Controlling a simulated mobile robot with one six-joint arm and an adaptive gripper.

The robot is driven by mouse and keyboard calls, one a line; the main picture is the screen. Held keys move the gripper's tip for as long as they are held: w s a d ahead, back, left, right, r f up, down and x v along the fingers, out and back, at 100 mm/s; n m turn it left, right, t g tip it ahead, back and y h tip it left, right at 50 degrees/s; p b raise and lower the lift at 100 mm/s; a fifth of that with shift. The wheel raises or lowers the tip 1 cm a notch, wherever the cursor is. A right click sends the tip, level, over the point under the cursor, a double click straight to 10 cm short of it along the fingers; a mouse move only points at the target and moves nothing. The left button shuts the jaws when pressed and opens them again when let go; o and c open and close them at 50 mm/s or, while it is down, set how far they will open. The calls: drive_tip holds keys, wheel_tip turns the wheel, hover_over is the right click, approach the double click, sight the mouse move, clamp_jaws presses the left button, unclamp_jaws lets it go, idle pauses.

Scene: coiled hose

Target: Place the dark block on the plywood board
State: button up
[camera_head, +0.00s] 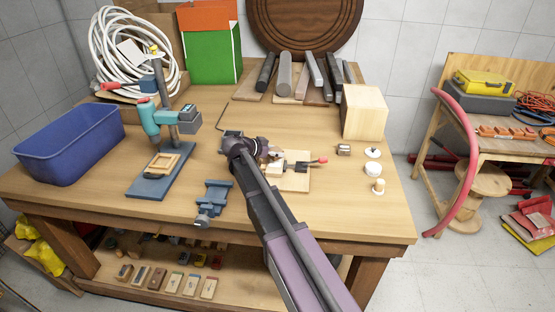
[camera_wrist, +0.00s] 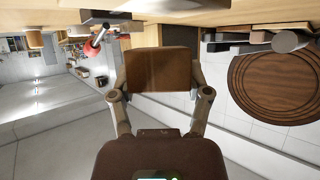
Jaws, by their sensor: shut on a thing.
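My gripper (camera_wrist: 160,85) is shut on a dark brown block (camera_wrist: 158,68), with a finger at each side of it in the wrist view. In the head view my gripper (camera_head: 270,154) is over the middle of the workbench, at the left edge of a small plywood board (camera_head: 299,186). The arm hides part of that area, and the block is hard to make out there. A toggle clamp with a red handle tip (camera_head: 322,161) is on the board; the red tip also shows in the wrist view (camera_wrist: 94,48). I cannot tell whether the block touches anything below.
A blue bin (camera_head: 70,145), a teal drill stand (camera_head: 160,115) and a blue vise (camera_head: 212,198) are left of my arm. A pale wooden cube (camera_head: 364,112) and small white pieces (camera_head: 373,169) are to the right. Metal bars (camera_head: 285,77) lie behind.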

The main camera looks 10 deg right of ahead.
sight(271, 157)
drive_tip(key=shift+f+b, duration=1.05)
drive_tip(key=shift+f, duration=0.35)
drive_tip(key=shift+f, duration=0.1)
drive_tip(key=o, duration=1)
drive_tip(key=shift+o, duration=0.2)
drive_tip(key=shift+r, duration=0.25)
drive_tip(key=p+v, duration=0.5)
drive_tip(key=v, duration=0.7)
drive_tip(key=shift+p, duration=0.4)
